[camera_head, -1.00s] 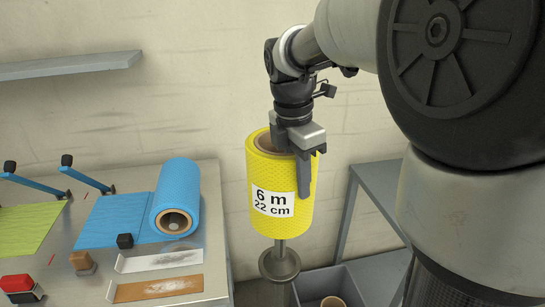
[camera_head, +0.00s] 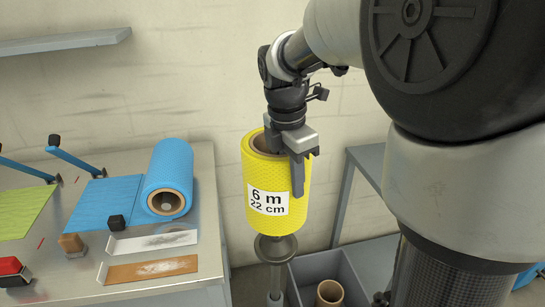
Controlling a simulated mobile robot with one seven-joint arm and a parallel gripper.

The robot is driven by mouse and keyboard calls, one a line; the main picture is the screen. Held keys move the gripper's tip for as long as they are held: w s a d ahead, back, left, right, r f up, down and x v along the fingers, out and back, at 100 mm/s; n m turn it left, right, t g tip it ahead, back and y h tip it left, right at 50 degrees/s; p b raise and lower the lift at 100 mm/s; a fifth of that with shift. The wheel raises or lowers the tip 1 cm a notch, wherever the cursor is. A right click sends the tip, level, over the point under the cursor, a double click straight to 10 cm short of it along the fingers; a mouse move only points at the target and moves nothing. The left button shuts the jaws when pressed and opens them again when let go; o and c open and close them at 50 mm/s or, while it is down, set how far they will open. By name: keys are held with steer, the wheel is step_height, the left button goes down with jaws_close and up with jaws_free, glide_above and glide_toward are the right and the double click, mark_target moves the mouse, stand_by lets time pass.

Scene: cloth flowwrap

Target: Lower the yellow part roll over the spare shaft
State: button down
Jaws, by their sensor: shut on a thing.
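The yellow part roll (camera_head: 277,172) hangs upright in the middle, with a white "6 m 22 cm" label and a brown core open at the top. My gripper (camera_head: 290,157) is shut on the roll's wall at its upper right. One finger lies down the outside; the other is hidden in or behind the roll's top. The spare shaft (camera_head: 275,284) stands directly below, with a round grey flange (camera_head: 275,249). The roll's lower end is just above the flange, around the shaft as far as I can see. Whether they touch is unclear.
A metal table (camera_head: 207,210) at left holds a blue roll (camera_head: 168,178), green cloth (camera_head: 22,212), trays and blocks. A grey bin (camera_head: 338,263) with a brown core (camera_head: 330,293) stands right of the shaft. A grey shelf stand (camera_head: 367,162) is behind it.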

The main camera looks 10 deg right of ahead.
steer(key=c, duration=1.5)
jaws_free()
steer(key=shift+f, duration=0.1)
steer(key=r+p, duration=0.1)
steer(key=r, duration=0.4)
steer(key=a+r+p, duration=0.1)
steer(key=r+p, duration=0.1)
steer(key=r, duration=0.4)
steer(key=a+r+p, duration=0.1)
steer(key=r+p, duration=0.1)
steer(key=r, duration=0.4)
steer(key=shift+s+r, duration=0.15)
steer(key=shift+s, duration=0.15)
